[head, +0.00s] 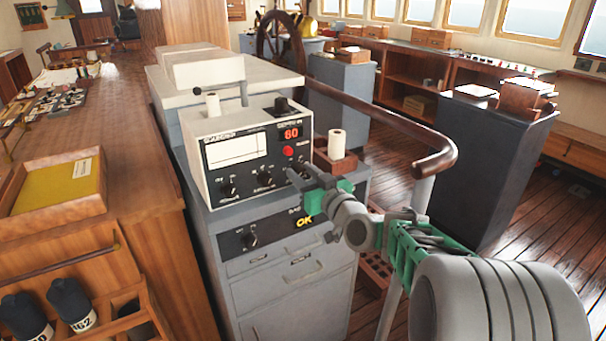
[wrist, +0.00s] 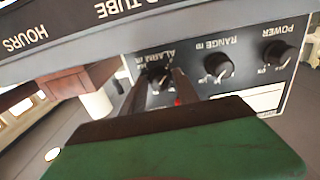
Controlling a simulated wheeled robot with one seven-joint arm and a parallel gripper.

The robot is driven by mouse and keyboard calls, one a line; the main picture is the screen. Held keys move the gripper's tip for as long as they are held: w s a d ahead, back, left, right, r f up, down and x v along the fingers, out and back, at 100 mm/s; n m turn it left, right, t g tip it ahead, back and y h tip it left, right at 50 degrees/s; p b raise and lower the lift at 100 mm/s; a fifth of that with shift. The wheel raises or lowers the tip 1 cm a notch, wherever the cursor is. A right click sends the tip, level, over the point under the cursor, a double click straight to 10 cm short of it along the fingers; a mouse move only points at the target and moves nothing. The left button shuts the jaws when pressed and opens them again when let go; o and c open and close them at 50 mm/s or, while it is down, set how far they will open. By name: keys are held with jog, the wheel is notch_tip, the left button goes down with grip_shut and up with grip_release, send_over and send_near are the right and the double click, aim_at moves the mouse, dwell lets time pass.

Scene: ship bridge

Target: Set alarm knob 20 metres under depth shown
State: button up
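The white depth sounder (head: 212,180) stands on a grey cabinet, its red display (head: 291,134) reading 80. The alarm knob (wrist: 157,72) is the end one of three dark knobs in the upside-down wrist view, where its label reads "ALARM m". In the head view my gripper hides most of it. My gripper (head: 298,178) is at the lower right of the sounder's front. In the wrist view its two dark fingers (wrist: 159,82) are apart, one on each side of the alarm knob. I cannot tell whether they touch it. The knob's setting is not readable.
The range knob (wrist: 217,66) and power knob (wrist: 278,53) sit beside the alarm knob. A red button (head: 288,151) is above. A wooden box with a white roll (head: 337,144) and a handrail (head: 390,122) stand close right.

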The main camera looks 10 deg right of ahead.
grip_shut()
